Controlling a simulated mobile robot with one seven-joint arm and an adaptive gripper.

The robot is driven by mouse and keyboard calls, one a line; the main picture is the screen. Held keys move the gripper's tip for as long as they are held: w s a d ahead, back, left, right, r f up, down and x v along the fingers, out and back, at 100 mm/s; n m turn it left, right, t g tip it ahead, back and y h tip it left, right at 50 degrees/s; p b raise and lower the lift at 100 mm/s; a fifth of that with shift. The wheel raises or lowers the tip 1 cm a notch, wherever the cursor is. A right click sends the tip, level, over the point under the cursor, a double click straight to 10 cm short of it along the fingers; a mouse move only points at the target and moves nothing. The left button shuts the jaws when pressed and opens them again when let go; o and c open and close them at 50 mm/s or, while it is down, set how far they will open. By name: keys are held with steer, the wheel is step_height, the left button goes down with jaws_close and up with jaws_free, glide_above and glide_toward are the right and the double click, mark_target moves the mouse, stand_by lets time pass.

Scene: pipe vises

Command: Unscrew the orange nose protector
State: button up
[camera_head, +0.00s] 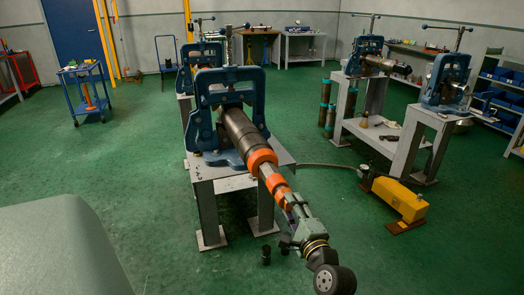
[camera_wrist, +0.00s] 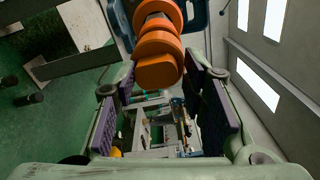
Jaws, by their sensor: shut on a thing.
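My gripper (camera_head: 288,206) is in line with the pipe and shut on the protector's near end. Its purple pads stand to either side of the orange end in the wrist view (camera_wrist: 160,85). The exact pad contact is hard to see. A blue vise (camera_head: 258,95) on a metal stand holds the pipe.
A yellow pump unit (camera_head: 400,199) with a hose lies on the floor to the right. Other vises on stands (camera_head: 408,150) are at the back right. A blue trolley (camera_head: 85,90) stands at the far left. The green floor left of the stand is mostly clear.

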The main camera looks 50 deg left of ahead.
steer(key=shift+f, duration=0.15)
jaws_close()
steer(key=shift+n+g+y+b, duration=0.3)
steer(key=shift+n+g+b, duration=0.1)
steer(key=shift+n+b, duration=6.8)
